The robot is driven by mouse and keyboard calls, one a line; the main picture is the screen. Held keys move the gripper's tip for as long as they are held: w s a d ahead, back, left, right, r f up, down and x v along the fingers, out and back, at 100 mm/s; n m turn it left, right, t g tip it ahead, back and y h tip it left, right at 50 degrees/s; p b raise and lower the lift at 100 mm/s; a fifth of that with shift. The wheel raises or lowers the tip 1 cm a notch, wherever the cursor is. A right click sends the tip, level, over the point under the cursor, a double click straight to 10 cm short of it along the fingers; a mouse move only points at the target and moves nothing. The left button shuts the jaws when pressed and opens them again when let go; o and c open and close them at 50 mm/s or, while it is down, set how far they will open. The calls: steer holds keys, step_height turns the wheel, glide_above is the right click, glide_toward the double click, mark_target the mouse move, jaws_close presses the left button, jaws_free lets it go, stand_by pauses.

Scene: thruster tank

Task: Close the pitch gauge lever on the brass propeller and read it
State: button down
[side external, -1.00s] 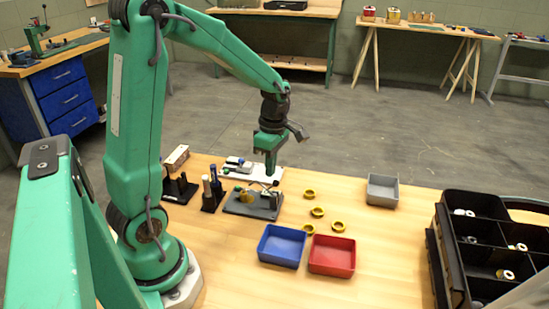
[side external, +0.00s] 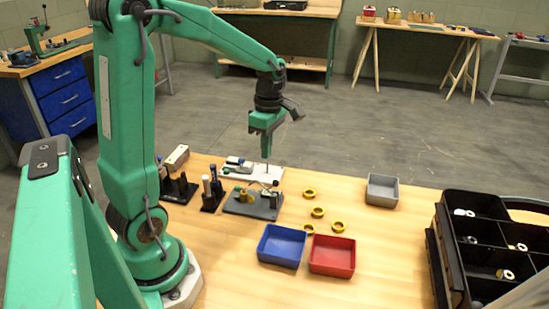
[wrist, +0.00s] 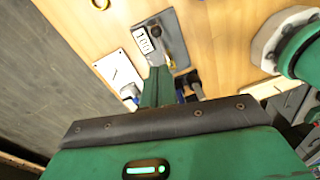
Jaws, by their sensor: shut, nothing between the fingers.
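The gauge fixture is a dark grey plate (side external: 262,212) on the bench, left of the trays. A small brass part, apparently the propeller (side external: 246,195), sits on it. A thin lever with a dark knob (side external: 275,187) stands at its right. In the wrist view the fixture (wrist: 180,57) lies beyond the fingers, with a white readout (wrist: 144,40) bearing dark digits too small to read surely. A dark round knob (wrist: 157,31) is beside it. My gripper (side external: 266,157) is shut and empty, above and behind the fixture, clear of it. It also shows in the wrist view (wrist: 159,72).
A white board (side external: 240,171) with small tools lies behind the fixture. Dark stands (side external: 212,200) with upright tools are to its left. A black divided crate (side external: 436,243) stands far right.

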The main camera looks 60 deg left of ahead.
steer(key=w+d+r, duration=0.3)
steer(key=w+r, duration=0.1)
steer(key=r, duration=0.2)
steer(key=shift+d+r, duration=0.15)
steer(key=shift+d, duration=0.05)
steer(key=shift+s, duration=0.1)
steer(key=s+d+r+m+t, duration=0.1)
steer(key=s+d+m+t, duration=0.2)
steer(key=s+m, duration=0.4)
steer(key=s+d+r+m+t, duration=0.1)
steer(key=s+d+m+t, duration=0.2)
steer(key=m, duration=1.4)
steer(key=s+d, duration=0.2)
steer(key=s, duration=0.2)
steer(key=shift+s+d+m+t, duration=0.3)
steer(key=shift+m, duration=0.1)
